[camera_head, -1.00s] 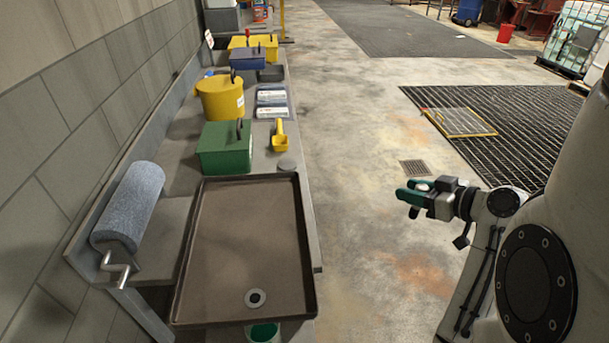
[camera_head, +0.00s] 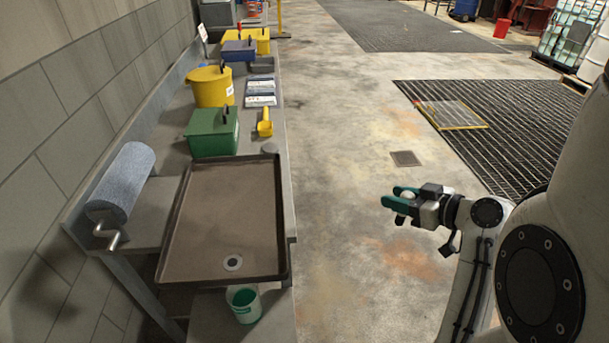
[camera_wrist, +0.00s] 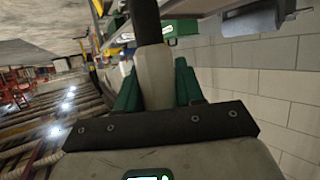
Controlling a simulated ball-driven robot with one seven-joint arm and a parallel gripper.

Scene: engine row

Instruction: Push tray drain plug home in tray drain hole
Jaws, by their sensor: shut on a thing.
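The brown drain tray (camera_head: 215,200) lies on the bench in the head view. Its drain hole (camera_head: 232,263), a pale ring with a dark centre, is near the tray's front end and looks open. My gripper (camera_head: 397,197) is over the floor, right of the tray and well apart from it. Its green fingers are shut on the plug (camera_head: 409,195), a pale thing mostly hidden by them in this view. In the wrist view the plug (camera_wrist: 155,78) has a grey-beige body and a dark end pointing away, between the green fingers (camera_wrist: 158,85).
A white-green bucket (camera_head: 244,304) stands below the tray's front end. A blue-grey roll (camera_head: 122,180) sits at the left by the wall. A green box (camera_head: 211,131), yellow scoop (camera_head: 265,123) and yellow tub (camera_head: 212,87) stand behind the tray. The floor between bench and gripper is clear.

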